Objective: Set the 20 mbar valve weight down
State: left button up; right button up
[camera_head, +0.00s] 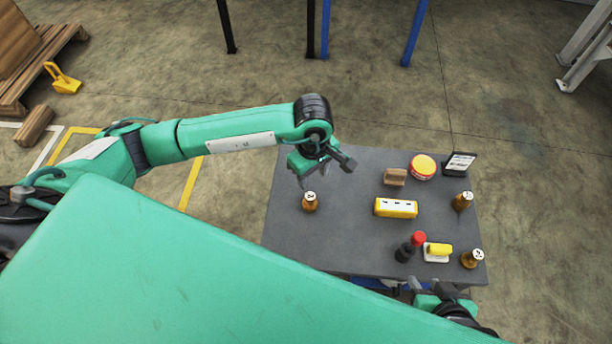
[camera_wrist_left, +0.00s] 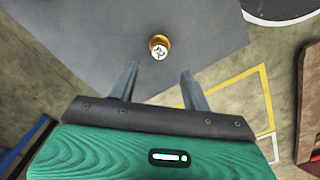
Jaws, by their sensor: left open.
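A brass valve weight (camera_head: 310,202) with a white marked top stands upright on the left part of the dark table. It also shows in the left wrist view (camera_wrist_left: 158,47), beyond my fingertips. My left gripper (camera_head: 325,172) is over the table behind this weight. In the left wrist view my left gripper (camera_wrist_left: 159,72) has its fingers apart with nothing between them. Two similar brass weights stand at the right, one at the back (camera_head: 462,201) and one at the front (camera_head: 472,259). Their markings are too small to read. My right gripper (camera_head: 440,296) is partly visible at the table's front edge; its fingers are unclear.
On the dark table (camera_head: 285,240) are a yellow block (camera_head: 396,208), a brown block (camera_head: 395,177), a round red-and-yellow tin (camera_head: 423,167), a small display (camera_head: 459,164), a red-capped bottle (camera_head: 410,247) and a yellow-and-white item (camera_head: 437,252). The table's left part is mostly clear.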

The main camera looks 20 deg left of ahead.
pick_arm(q)
jog(key=s+d+r+n+g+h, duration=0.25)
jog(key=s+d+h, duration=0.25)
jog(key=d, duration=0.3)
jog(key=s+d+r+n+g+h, duration=0.1)
jog(key=s+d+r+h, duration=0.3)
jog(key=d, duration=0.5)
jog(key=d+r+n+t+h, duration=0.3)
jog(key=r+n+t+h, duration=0.4)
jog(key=r+n+h, duration=0.6)
jog(key=w+a+r+n+t+y, duration=0.1)
jog(key=w+a+n+t+y, duration=0.25)
jog(key=n+t, duration=0.5)
jog(key=w+a+n+t+y, duration=0.3)
jog(key=a+n+t+y, duration=0.2)
jog(key=n, duration=0.6)
jog(key=w+a+f+n+y, duration=0.1)
jog(key=a+f+n+y, duration=0.6)
jog(key=n, duration=0.3)
jog(key=s+a+f+n+g+y, duration=0.2)
jog(key=s+f+n+g, duration=0.2)
jog(key=f, duration=0.4)
jog(key=s+a+f+n+g+y, duration=0.2)
jog(key=s+f+n+g, duration=0.3)
jog(key=s+f+n, duration=0.2)
jog(key=shift+s+a+f, duration=0.4)
jog(key=shift+s+f, duration=0.15)
jog(key=shift+s, duration=0.65)
